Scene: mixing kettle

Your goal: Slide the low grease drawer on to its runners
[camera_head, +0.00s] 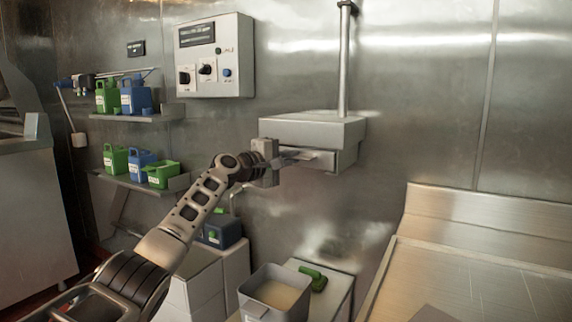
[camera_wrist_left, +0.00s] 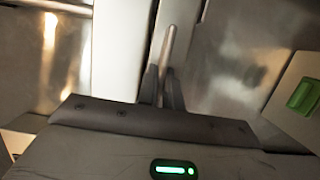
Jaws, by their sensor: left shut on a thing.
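The grease drawer (camera_head: 345,160) is a grey metal box at the underside of a wall-mounted steel housing (camera_head: 305,130). It appears to sit in or just below the housing; I cannot tell how far it is on the runners, which are hidden. My left gripper (camera_head: 286,157) reaches in from the left at the drawer's front. In the left wrist view my left gripper (camera_wrist_left: 161,88) has its fingers close together, shut on a thin pale bar (camera_wrist_left: 168,45) that looks like the drawer's handle. My right gripper is not in view.
A control box (camera_head: 215,55) hangs on the wall at upper left. Shelves (camera_head: 135,117) with green and blue jugs are further left. Below stand a grey tub (camera_head: 274,290) and a green-handled tool (camera_head: 313,278). A steel counter (camera_head: 480,280) is at right.

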